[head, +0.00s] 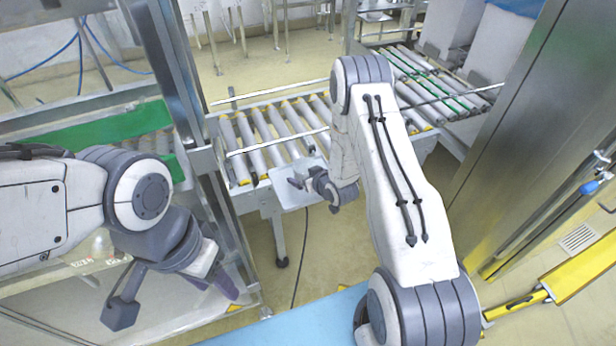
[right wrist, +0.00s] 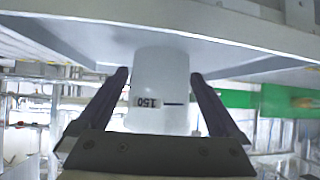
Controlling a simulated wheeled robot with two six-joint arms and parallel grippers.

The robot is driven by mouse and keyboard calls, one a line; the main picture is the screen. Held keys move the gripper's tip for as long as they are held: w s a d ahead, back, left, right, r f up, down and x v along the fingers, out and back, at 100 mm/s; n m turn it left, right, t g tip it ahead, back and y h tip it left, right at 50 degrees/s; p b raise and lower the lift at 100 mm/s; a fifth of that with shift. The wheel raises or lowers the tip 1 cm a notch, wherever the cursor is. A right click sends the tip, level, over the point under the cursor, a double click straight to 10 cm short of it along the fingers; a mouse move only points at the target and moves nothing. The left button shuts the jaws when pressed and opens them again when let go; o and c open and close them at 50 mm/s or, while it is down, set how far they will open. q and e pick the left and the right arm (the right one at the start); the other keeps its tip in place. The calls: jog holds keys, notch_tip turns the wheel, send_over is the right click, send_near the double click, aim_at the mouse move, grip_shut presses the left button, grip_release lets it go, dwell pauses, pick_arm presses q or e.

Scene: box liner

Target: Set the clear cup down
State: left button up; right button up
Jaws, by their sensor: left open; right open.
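The clear cup (right wrist: 160,78) looks pale and translucent in the right wrist view, with a dark "150" mark on its side. Its end at the top of that picture meets a flat white plate (right wrist: 90,40). My right gripper (right wrist: 158,76) is open, with one finger on each side of the cup and a small gap to both. In the head view my right gripper (head: 303,181) is small, over the white plate beside the conveyor, and I cannot make out the cup clearly there. My left gripper (head: 172,297) is open and empty at the lower left.
A roller conveyor (head: 270,130) runs behind the plate, with another roller line (head: 430,80) further right. A metal-framed bench with a green strip (head: 95,132) stands at left. A steel cabinet (head: 545,120) and a yellow bar (head: 585,275) are at right.

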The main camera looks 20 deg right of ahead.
jog(key=b+v, duration=0.1)
jog(key=v, duration=1.1)
jog(key=s+a+r+n+g, duration=0.2)
jog(key=s+a+r+g, duration=0.1)
jog(key=a+r, duration=0.3)
jog(key=s+a+r+n+g, duration=0.1)
jog(key=s+a+r+g, duration=0.15)
jog(key=a, duration=0.55)
jog(key=s+a+r+n+g, duration=0.1)
jog(key=s+r, duration=0.2)
jog(key=s, duration=0.4)
jog(key=s+a+r+g, duration=0.2)
jog(key=s+r, duration=0.1)
jog(key=s, duration=0.4)
jog(key=s+a+r+n+g, duration=0.1)
jog(key=s+a+r+g, duration=0.1)
jog(key=s+r, duration=0.2)
jog(key=s, duration=0.3)
jog(key=shift+s+a+n+h, duration=0.2)
jog(key=shift+s+n+h, duration=0.1)
jog(key=shift+s+h, duration=0.1)
jog(key=shift+w+g, duration=0.1)
jog(key=shift+g, duration=0.15)
